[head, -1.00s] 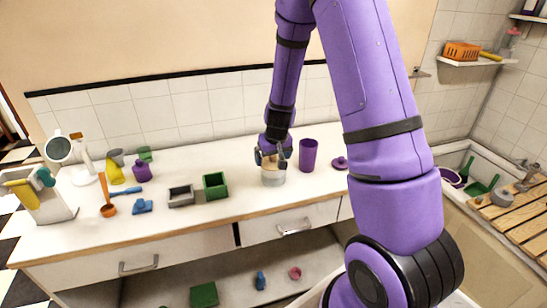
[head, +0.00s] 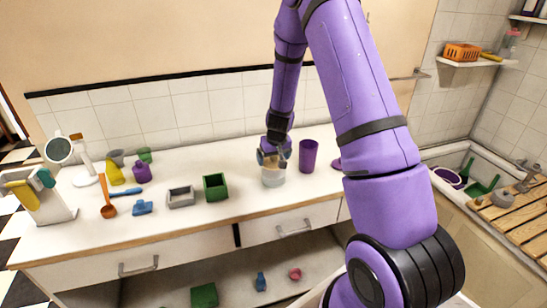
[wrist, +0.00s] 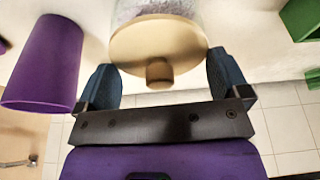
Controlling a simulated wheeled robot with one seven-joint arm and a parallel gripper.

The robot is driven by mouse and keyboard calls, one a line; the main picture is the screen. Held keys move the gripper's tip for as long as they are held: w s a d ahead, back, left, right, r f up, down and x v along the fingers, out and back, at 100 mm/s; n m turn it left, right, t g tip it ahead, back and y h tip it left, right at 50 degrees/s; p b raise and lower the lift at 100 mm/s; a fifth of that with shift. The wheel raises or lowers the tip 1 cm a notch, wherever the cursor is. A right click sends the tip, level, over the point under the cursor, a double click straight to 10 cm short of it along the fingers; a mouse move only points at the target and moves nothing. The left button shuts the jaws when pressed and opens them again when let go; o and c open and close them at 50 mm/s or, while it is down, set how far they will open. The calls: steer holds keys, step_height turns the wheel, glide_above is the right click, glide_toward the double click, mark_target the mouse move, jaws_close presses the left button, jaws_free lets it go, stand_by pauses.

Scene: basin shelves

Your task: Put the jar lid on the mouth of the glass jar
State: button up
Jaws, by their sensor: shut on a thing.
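The jar lid (wrist: 150,42) is a tan disc with a small round knob, seen close up in the wrist view. My gripper (wrist: 163,80) is shut on it, with one dark blue finger at each side of its rim. The glass jar (wrist: 158,8) is directly behind the lid in the wrist view, in line with it. In the head view the clear jar (head: 273,179) stands upright on the counter, with my gripper (head: 272,161) right above its mouth. The lid covers the mouth from the wrist camera, and I cannot tell whether it touches the rim all around.
A purple cup (head: 308,156) stands close to the right of the jar. A green box (head: 215,187) and a grey box (head: 181,197) are to the left on the counter (head: 240,203). A purple object (head: 336,163) is partly hidden behind my arm.

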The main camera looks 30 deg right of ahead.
steer(key=shift+f, duration=0.6)
steer(key=shift+c, duration=0.4)
steer(key=o, duration=0.6)
steer(key=d+v, duration=0.1)
steer(key=v, duration=1.2)
steer(key=s+a+r+n+t+y, duration=0.1)
steer(key=s+a+r, duration=0.4)
steer(key=r, duration=0.3)
steer(key=s+a+r+y, duration=0.1)
steer(key=s+a+r, duration=0.45)
steer(key=r, duration=0.35)
steer(key=s+a+r, duration=0.2)
steer(key=s+r, duration=0.1)
steer(key=s, duration=0.7)
steer(key=s+a+r+n+h, duration=0.1)
steer(key=s+a+r, duration=0.2)
steer(key=s, duration=0.7)
steer(key=shift+r+t, duration=0.3)
steer(key=shift+t, duration=0.1)
